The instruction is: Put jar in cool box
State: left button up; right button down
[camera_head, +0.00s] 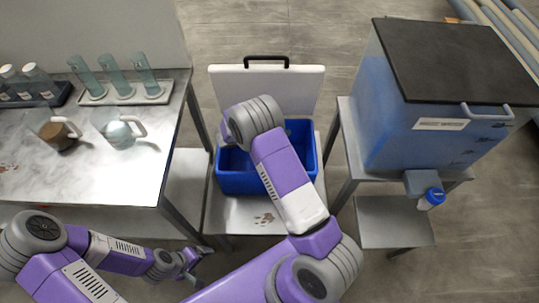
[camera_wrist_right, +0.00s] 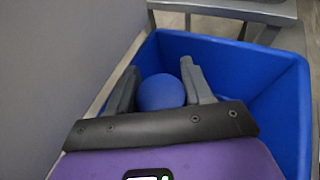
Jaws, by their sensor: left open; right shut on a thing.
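The cool box (camera_head: 237,184) is blue, with its white lid (camera_head: 308,88) standing open at the back. It stands on a low metal table in the middle of the head view. In the right wrist view, my right gripper (camera_wrist_right: 160,72) is shut on the jar (camera_wrist_right: 161,93), of which only a round blue top shows between the fingers. The fingers and jar are over or inside the open cool box (camera_wrist_right: 288,85), near one wall; the jar's base is hidden. In the head view my right arm hides this gripper. My left gripper (camera_head: 190,264) is open and empty at lower left.
A marble-topped table (camera_head: 90,185) on the left holds two pitchers (camera_head: 120,128), a rack of glass tubes (camera_head: 125,95) and small bottles. On the right stands a large blue tank (camera_head: 390,120) with a dark lid and a blue-capped part at its front. Floor shows between the tables.

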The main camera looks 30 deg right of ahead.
notch_tip(320, 180, down, 9)
jog(key=b, duration=0.2)
jog(key=shift+r+b, duration=0.15)
jog(key=shift+b, duration=0.15)
jog(key=shift+r, duration=0.1)
jog(key=shift+c, duration=2.3)
grip_release()
jog(key=p+v, duration=0.2)
jog(key=v, duration=1)
jog(key=shift+p, duration=0.3)
jog(key=shift+s, duration=0.15)
